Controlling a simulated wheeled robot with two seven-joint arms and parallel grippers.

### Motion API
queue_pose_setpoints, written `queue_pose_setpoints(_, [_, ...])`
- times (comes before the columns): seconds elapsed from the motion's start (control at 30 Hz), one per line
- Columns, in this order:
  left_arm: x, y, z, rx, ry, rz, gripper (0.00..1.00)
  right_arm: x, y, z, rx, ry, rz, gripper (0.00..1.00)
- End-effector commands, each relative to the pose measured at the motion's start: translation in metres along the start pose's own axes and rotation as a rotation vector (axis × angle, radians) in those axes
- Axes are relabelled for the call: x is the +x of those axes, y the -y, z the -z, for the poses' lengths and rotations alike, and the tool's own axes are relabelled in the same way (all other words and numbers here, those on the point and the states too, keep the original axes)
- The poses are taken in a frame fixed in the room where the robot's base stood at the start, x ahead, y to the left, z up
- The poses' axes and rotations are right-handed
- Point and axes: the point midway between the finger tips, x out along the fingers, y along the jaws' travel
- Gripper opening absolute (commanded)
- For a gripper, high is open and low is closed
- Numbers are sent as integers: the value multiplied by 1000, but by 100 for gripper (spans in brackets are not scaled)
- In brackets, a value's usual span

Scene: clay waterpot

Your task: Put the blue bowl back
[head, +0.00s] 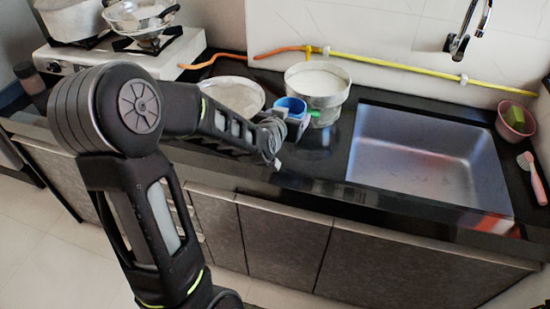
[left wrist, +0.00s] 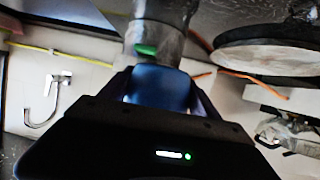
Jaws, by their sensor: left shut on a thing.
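The blue bowl (head: 290,106) is at my left gripper (head: 296,122), above the dark counter, just in front of a large pale pot (head: 318,88). My left gripper is shut on it; its fingers partly hide the bowl. In the left wrist view the blue bowl (left wrist: 158,86) shows between the two fingers, with the pot (left wrist: 158,32) beyond it. I cannot tell whether the bowl touches the counter. My right gripper is not in view.
A round pale plate (head: 234,94) lies left of the pot. A steel sink (head: 425,160) is to the right. A pink bowl (head: 514,122) with a green block and a pink brush (head: 532,178) are at the far right. A stove (head: 125,60) with pans stands left.

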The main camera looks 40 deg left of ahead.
Motion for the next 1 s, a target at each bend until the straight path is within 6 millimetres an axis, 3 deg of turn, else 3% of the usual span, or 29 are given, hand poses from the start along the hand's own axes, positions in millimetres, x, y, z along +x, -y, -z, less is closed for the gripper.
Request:
queue_pose_setpoints(0.03, [5, 17, -8, -4, -4, 25, 25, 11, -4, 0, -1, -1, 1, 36])
queue_pose_setpoints(0.2, [8, 42, -10, -7, -6, 58, 25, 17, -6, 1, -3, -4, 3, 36])
queue_pose_setpoints(0.57, [8, 44, -11, -7, -4, 61, 25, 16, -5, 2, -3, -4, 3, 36])
queue_pose_setpoints(0.9, [27, 44, -58, -8, 1, 60, 25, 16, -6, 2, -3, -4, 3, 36])
queue_pose_setpoints(1.0, [30, 44, -63, -7, -3, 60, 25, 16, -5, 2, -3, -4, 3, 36])
